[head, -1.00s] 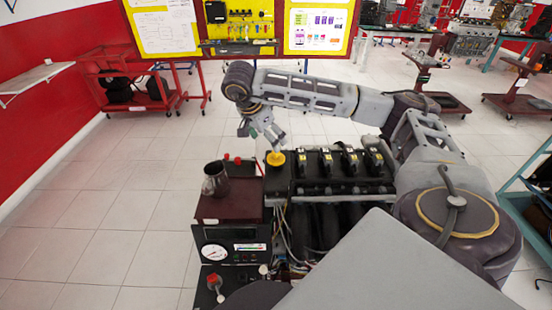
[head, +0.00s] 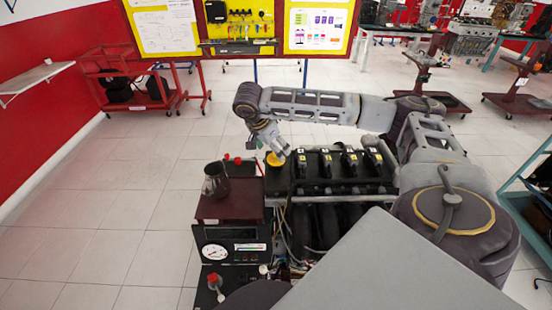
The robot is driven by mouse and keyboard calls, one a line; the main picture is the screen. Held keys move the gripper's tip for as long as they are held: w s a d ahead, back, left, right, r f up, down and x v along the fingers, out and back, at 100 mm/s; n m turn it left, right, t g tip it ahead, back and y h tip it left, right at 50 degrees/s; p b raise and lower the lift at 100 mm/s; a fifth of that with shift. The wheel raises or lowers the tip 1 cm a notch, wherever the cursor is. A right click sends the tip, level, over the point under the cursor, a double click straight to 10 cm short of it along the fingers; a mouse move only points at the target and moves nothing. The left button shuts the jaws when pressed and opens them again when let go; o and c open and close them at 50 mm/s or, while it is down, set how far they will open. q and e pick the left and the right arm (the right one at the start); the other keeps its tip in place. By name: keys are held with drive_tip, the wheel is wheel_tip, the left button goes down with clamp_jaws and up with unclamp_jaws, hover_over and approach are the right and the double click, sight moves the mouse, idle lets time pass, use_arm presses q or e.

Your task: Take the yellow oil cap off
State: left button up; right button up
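The yellow oil cap (head: 274,160) sits at the left end of the black engine top (head: 330,184). My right arm reaches in from the right, and its gripper (head: 274,149) points down at the cap. The fingers are at the cap's upper side and overlap part of it in the picture. I cannot tell whether they touch or grip it, and the finger gap is too small to judge. My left gripper is not in view.
A dark jug (head: 215,180) stands on the dark red shelf (head: 228,210) left of the engine, close to the cap. A panel with a round gauge (head: 215,252) is below. Black coils with yellow labels (head: 349,160) line the engine top. Open floor lies to the left.

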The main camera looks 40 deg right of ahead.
drive_tip(key=x, duration=0.3)
drive_tip(key=shift+w+d+f+p, duration=0.15)
drive_tip(key=shift+w+d+p, duration=0.15)
drive_tip(key=shift+p, duration=0.1)
drive_tip(key=shift+d+f, duration=0.1)
drive_tip(key=shift+f, duration=0.2)
drive_tip(key=shift+d+f, duration=0.1)
drive_tip(key=shift+f, duration=0.2)
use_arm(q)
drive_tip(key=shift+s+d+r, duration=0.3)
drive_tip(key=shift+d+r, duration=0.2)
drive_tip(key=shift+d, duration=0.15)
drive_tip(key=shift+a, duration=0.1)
use_arm(e)
drive_tip(key=shift+c, duration=0.2)
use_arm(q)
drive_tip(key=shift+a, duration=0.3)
use_arm(e)
drive_tip(key=c, duration=0.9)
